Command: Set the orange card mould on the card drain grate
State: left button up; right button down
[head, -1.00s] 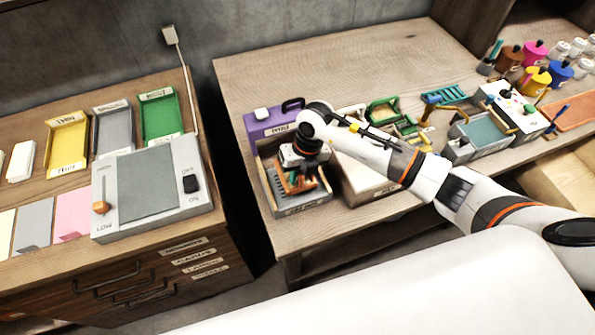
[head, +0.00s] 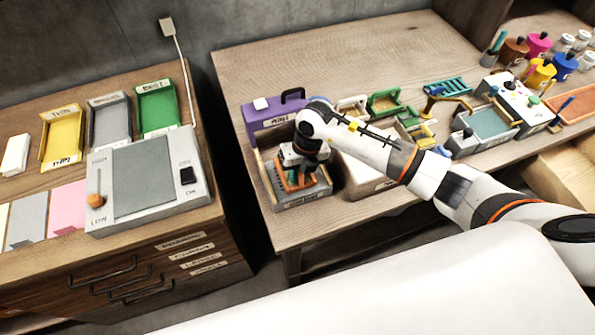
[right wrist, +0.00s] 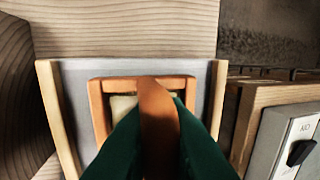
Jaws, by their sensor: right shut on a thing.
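The orange card mould (head: 290,185) is a small orange frame with an upright handle. My right gripper (head: 301,168) is shut on that handle. In the right wrist view the mould (right wrist: 97,108) shows between the green fingers of the gripper (right wrist: 160,118), with a pale sheet inside its frame. The mould is within the outline of a grey tray with wooden sides, seemingly the card drain grate (head: 304,200), which also shows in the right wrist view (right wrist: 52,110). I cannot tell whether the mould touches its surface. My left gripper is not in view.
A purple box (head: 268,121) with a dark handle stands just behind the grate. A pale box (head: 360,180) stands close to its right, under my arm. A grey device with a slider (head: 145,180) is on the left bench, across a gap.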

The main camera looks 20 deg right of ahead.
jog(key=shift+f, duration=0.2)
jog(key=c, duration=1.4)
grip_release()
jog(key=shift+o, duration=0.2)
